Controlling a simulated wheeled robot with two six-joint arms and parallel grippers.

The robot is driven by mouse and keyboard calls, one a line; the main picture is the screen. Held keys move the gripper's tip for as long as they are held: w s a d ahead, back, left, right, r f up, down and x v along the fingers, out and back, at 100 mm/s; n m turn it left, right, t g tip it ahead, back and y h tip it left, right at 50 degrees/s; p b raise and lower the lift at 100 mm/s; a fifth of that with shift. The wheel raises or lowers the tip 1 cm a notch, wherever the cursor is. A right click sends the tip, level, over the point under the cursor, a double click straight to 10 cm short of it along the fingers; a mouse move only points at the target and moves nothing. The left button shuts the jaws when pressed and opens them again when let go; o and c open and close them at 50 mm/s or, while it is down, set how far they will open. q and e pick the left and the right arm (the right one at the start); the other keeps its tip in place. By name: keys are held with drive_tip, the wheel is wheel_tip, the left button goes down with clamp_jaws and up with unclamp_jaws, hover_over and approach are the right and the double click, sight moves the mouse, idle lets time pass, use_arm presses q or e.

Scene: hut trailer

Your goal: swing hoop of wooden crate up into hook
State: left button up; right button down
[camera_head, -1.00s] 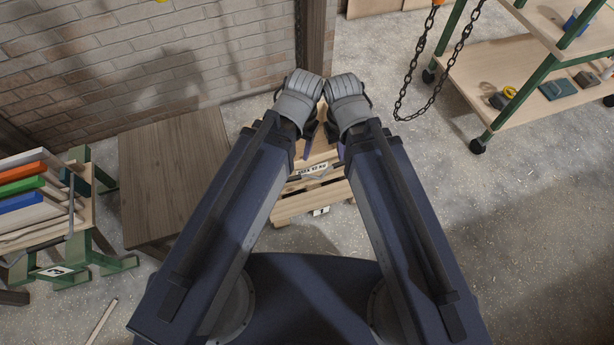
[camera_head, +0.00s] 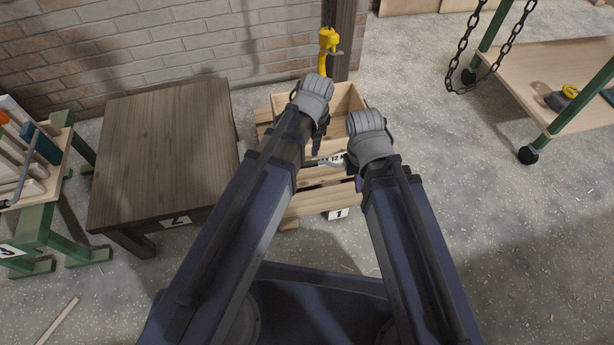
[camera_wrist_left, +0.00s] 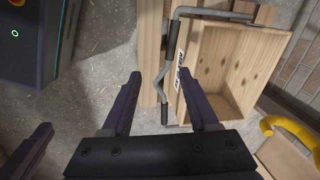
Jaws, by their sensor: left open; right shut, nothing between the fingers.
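The wooden crate (camera_head: 346,99) stands below the yellow hook (camera_head: 328,50) near the wall. The crate also shows in the left wrist view (camera_wrist_left: 228,95), with part of the hook (camera_wrist_left: 292,130) at lower right. The grey metal hoop (camera_wrist_left: 173,40) with dark sleeves lies along the crate's label side; in the head view a short piece of it shows (camera_head: 326,161). My left gripper (camera_wrist_left: 158,88) is open, its fingers on either side of the hoop's lower dark sleeve. I cannot tell if they touch it. My right gripper (camera_head: 350,165) is shut and empty beside the crate's front right; its fingertips are mostly hidden.
The crate rests on a slatted wooden base with a tag 1 (camera_head: 338,213). A dark wooden table (camera_head: 165,150) stands close on the left. A green-framed rack (camera_head: 40,215) is further left. A chain (camera_head: 462,65) and a wheeled trolley (camera_head: 545,75) are at right. The floor right of the crate is clear.

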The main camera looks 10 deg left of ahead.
sight(307, 163)
use_arm(q)
drive_tip(key=w+a+f+m+b, duration=0.1)
drive_tip(key=w+f+b, duration=0.3)
drive_tip(key=f+b, duration=0.4)
wheel_tip(307, 163, down, 3)
drive_tip(key=shift+a+f+m+b, duration=0.1)
drive_tip(key=shift+a+m+b, duration=0.25)
drive_tip(key=shift+m, duration=0.45)
use_arm(e)
wheel_tip(307, 163, down, 11)
drive_tip(key=shift+f, duration=0.15)
use_arm(q)
drive_tip(key=shift+d, duration=0.1)
drive_tip(key=f+b, duration=0.2)
drive_tip(key=w+f+b, duration=0.1)
drive_tip(key=f+b, duration=0.4)
drive_tip(key=shift+w+a+f+b, duration=0.2)
drive_tip(key=shift+a+f+b, duration=0.05)
drive_tip(key=shift+f+b, duration=0.1)
use_arm(e)
wheel_tip(307, 163, down, 8)
drive_tip(key=shift+r, duration=0.2)
use_arm(q)
drive_tip(key=shift+r, duration=0.1)
drive_tip(key=shift+c, duration=0.2)
clamp_jaws()
